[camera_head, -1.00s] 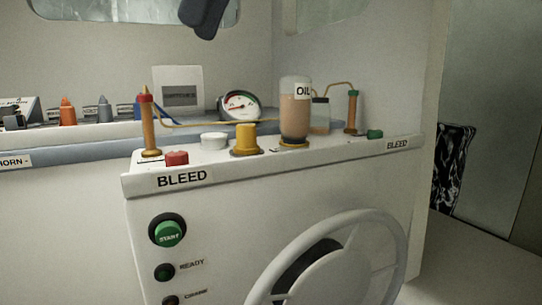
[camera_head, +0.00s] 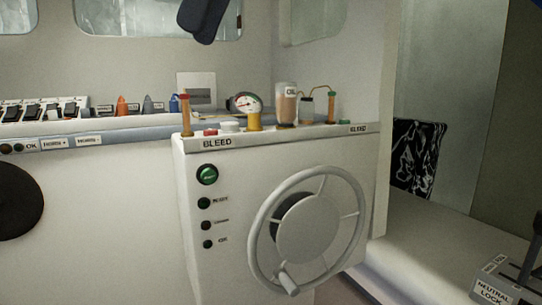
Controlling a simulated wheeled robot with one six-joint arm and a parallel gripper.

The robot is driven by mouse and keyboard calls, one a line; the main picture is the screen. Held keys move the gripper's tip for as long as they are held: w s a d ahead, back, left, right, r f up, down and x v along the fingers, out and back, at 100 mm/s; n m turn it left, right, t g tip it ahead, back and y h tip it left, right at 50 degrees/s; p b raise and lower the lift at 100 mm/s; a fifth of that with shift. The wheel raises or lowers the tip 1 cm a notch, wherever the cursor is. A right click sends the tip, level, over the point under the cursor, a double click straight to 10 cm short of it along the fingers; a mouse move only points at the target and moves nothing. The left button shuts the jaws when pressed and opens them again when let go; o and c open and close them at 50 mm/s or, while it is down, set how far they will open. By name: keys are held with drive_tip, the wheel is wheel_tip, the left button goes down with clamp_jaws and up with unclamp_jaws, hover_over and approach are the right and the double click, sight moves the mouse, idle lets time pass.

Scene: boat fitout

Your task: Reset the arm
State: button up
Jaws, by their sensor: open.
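A dark blue part (camera_head: 208,18), which looks like a piece of my own arm, hangs into the top edge of the head view, in front of the window. No pair of fingers shows on it, and my gripper is not visible. Nothing is seen held. No part of the arm that I can make out touches the white console (camera_head: 190,235) or the things on top of it.
The console carries a handwheel (camera_head: 308,228), a green start button (camera_head: 207,174), a gauge (camera_head: 246,104) and an oil bottle (camera_head: 286,103). A switch panel (camera_head: 45,108) is at left. A neutral lock box (camera_head: 503,281) with a lever is at lower right.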

drive_tip(key=w+d+f+m+t, duration=0.1)
drive_tip(key=w+d+f+m, duration=0.3)
drive_tip(key=d+f, duration=0.3)
drive_tip(key=w+d+f+m+t+h, duration=0.1)
drive_tip(key=w+d+f+m, duration=0.3)
drive_tip(key=f, duration=0.5)
drive_tip(key=w+d+f+m+t, duration=0.1)
drive_tip(key=w+d+f+m, duration=0.25)
drive_tip(key=d+f, duration=0.4)
drive_tip(key=s+d+f+m+h, duration=0.1)
drive_tip(key=d+f, duration=0.4)
drive_tip(key=f, duration=0.5)
drive_tip(key=s+d+f+m+t+h, duration=0.1)
drive_tip(key=s+d+f+m, duration=0.2)
drive_tip(key=d+f, duration=0.3)
drive_tip(key=s+d+f+m+t+h, duration=0.1)
drive_tip(key=d+f, duration=0.5)
drive_tip(key=f, duration=0.9)
drive_tip(key=shift+s+f+m+h, duration=0.3)
drive_tip(key=shift+s+m, duration=0.4)
drive_tip(key=shift+m, duration=0.55)
